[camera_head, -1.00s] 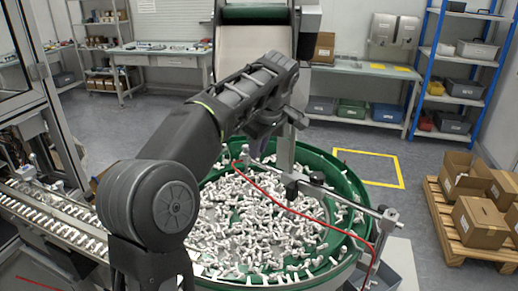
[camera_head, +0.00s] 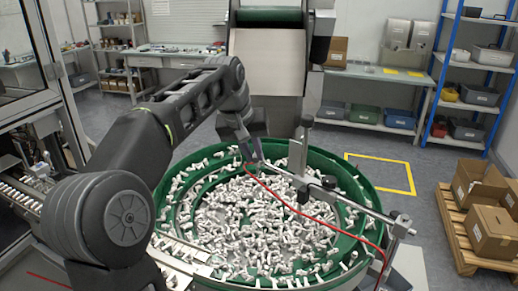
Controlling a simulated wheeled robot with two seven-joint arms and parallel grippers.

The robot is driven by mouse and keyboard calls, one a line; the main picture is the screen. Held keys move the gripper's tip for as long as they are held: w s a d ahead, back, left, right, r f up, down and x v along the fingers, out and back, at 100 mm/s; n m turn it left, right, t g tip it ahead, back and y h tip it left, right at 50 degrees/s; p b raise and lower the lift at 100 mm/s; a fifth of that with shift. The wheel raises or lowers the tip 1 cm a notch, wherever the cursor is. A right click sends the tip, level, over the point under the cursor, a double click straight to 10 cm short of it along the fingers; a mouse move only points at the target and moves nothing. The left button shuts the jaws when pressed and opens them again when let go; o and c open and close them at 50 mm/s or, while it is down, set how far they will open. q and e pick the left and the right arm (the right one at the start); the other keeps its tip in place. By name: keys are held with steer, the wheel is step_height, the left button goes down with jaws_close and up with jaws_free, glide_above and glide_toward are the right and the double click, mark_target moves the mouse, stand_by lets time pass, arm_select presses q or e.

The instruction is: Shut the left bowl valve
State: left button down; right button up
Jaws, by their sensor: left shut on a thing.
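The feeder bowl (camera_head: 355,180) is green and round, full of loose white parts (camera_head: 270,230). A metal bar (camera_head: 350,207) with small clamps runs across it, with a thin red hose (camera_head: 280,197) looping alongside. My left arm comes in from the left and reaches over the bowl. My left gripper (camera_head: 252,153) points down at the bar's left end, where the hose begins. It is shut on the left bowl valve there, which the fingers largely hide. The valve's handle position cannot be made out. My right gripper is out of view.
A grey hopper chute (camera_head: 265,60) rises behind the bowl. A metal track (camera_head: 185,255) lies at the front left, partly behind my arm. Cardboard boxes (camera_head: 490,232) stand on a pallet at the right. The floor around the yellow outline (camera_head: 383,158) is clear.

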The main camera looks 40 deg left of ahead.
arm_select(q)
steer(key=shift+s+a+m+g+h+p, duration=0.1)
steer(key=shift+a+m+h+p, duration=0.55)
steer(key=shift+m, duration=0.55)
steer(key=shift+s+a+m+g+h+p, duration=0.1)
steer(key=shift+a+m+h+p, duration=0.3)
steer(key=shift+m+p, duration=0.65)
steer(key=shift+s+a+m+g+h+p, duration=0.1)
steer(key=shift+a+m+h+p, duration=0.45)
steer(key=shift+m, duration=0.8)
steer(key=c, duration=1.4)
jaws_free()
